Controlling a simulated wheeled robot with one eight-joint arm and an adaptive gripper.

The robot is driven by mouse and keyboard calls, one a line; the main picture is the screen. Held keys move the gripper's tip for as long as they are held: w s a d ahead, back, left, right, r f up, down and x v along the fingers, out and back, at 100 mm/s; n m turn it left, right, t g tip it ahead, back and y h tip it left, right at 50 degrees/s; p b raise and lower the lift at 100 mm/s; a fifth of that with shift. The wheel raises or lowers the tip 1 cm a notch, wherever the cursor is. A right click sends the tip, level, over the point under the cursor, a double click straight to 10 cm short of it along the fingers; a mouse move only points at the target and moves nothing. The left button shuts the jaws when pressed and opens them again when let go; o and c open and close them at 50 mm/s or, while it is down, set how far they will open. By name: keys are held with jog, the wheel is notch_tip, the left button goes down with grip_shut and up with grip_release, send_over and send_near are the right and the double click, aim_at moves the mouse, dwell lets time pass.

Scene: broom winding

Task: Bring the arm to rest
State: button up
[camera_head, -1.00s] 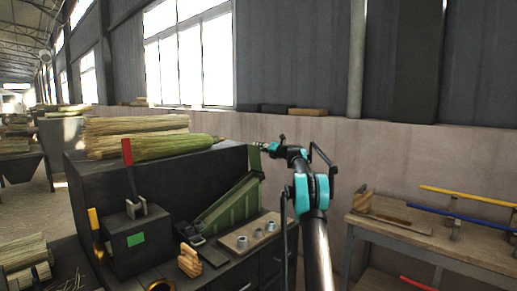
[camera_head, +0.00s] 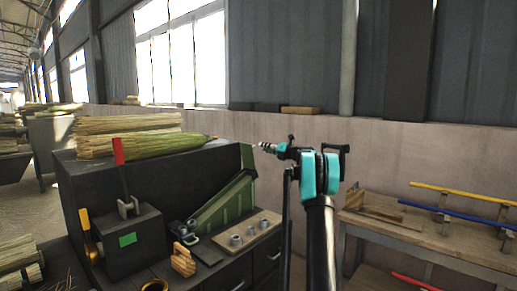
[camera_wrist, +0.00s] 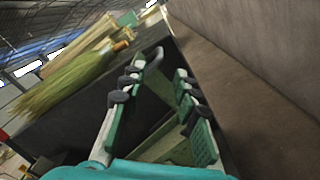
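My arm rises in the middle of the head view, with its teal joint next to my gripper (camera_head: 262,146). The gripper points left, above the right end of the dark bench and short of the back wall. In the wrist view my gripper (camera_wrist: 165,80) has its two fingers apart, with nothing between them. A broom head (camera_head: 160,146) of green and straw bristles lies on top of the dark bench (camera_head: 90,195), left of the gripper and apart from it. The broom head also shows at the left in the wrist view (camera_wrist: 70,80).
A green sloped chute (camera_head: 225,203) stands below the gripper. A red-handled lever (camera_head: 118,152) stands on the bench's left. A board with metal cups (camera_head: 250,232) lies in front. A wooden table (camera_head: 430,235) at right holds yellow and blue rods. The pale wall (camera_head: 370,150) is behind.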

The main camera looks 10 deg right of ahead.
jog(key=shift+v, duration=0.85)
jog(key=s+a+f+n+g+h, duration=0.1)
jog(key=s+a+f+n+g, duration=0.1)
jog(key=s+a+f+n, duration=0.6)
jog(key=s+a+f+n+g+h, duration=0.1)
jog(key=s+a+f+n+g, duration=0.25)
jog(key=s, duration=0.85)
jog(key=s+a+f+n+g+h, duration=0.2)
jog(key=s+a+f+n, duration=0.1)
jog(key=s+a+n, duration=0.6)
jog(key=s+d+f+n+g+h, duration=0.1)
jog(key=s+f+n, duration=0.4)
jog(key=s, duration=0.7)
jog(key=s+d+f+n+g+h, duration=0.1)
jog(key=s+d+f+n+h, duration=0.2)
jog(key=s, duration=1)
jog(key=s+d+f+n+g+h, duration=0.1)
jog(key=s+d+f+n+h, duration=0.1)
jog(key=s+f+n, duration=0.7)
jog(key=s+f, duration=0.3)
jog(key=shift+s+f+h, duration=0.15)
jog(key=shift+f+h, duration=0.05)
jog(key=shift+h, duration=0.1)
